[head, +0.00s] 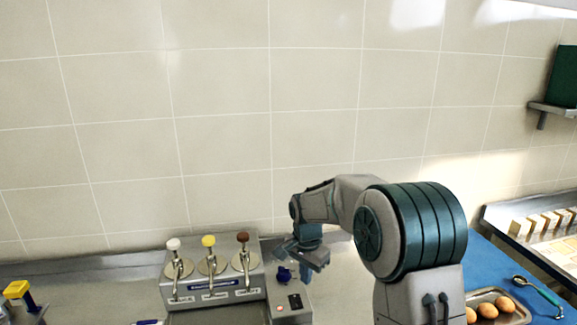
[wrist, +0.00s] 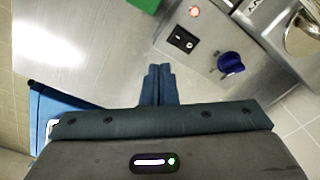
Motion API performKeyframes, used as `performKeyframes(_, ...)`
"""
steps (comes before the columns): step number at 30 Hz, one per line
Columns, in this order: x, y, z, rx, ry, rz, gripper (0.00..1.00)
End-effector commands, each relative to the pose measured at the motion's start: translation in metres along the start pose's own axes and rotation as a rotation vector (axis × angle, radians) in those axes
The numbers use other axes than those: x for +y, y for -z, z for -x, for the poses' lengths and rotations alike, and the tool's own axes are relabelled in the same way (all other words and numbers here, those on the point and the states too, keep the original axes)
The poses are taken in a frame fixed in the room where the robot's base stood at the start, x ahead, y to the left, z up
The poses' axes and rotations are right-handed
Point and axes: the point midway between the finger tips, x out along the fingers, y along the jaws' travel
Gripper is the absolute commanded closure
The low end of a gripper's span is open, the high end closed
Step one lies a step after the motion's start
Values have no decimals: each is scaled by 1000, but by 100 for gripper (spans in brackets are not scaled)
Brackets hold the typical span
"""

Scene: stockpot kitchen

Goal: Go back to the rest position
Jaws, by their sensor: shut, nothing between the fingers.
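My gripper (head: 305,272) is above the right end of a steel dispenser machine (head: 215,297) in the head view. Its two fingers (wrist: 159,86) are pressed together in the wrist view, with nothing between them. A blue knob (wrist: 231,63) on the machine's side panel lies to the right of the fingertips and apart from them in the wrist view. The knob also shows just left of the fingers in the head view (head: 284,274).
The machine has white, yellow and brown pump tops (head: 243,238). At right are a tray of brown eggs (head: 489,310), a spoon with a teal handle (head: 540,290) and a blue mat (head: 488,262). A tiled wall (head: 220,100) stands behind.

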Motion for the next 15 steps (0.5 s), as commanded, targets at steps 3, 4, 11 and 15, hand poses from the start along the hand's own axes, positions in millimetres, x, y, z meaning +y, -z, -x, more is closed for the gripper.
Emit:
performKeyframes(3,31,-9,35,35,18,85,100)
performKeyframes(4,39,-12,42,43,22,107,100)
performKeyframes(11,100,-37,87,102,48,270,100)
performKeyframes(15,138,-56,106,138,62,368,100)
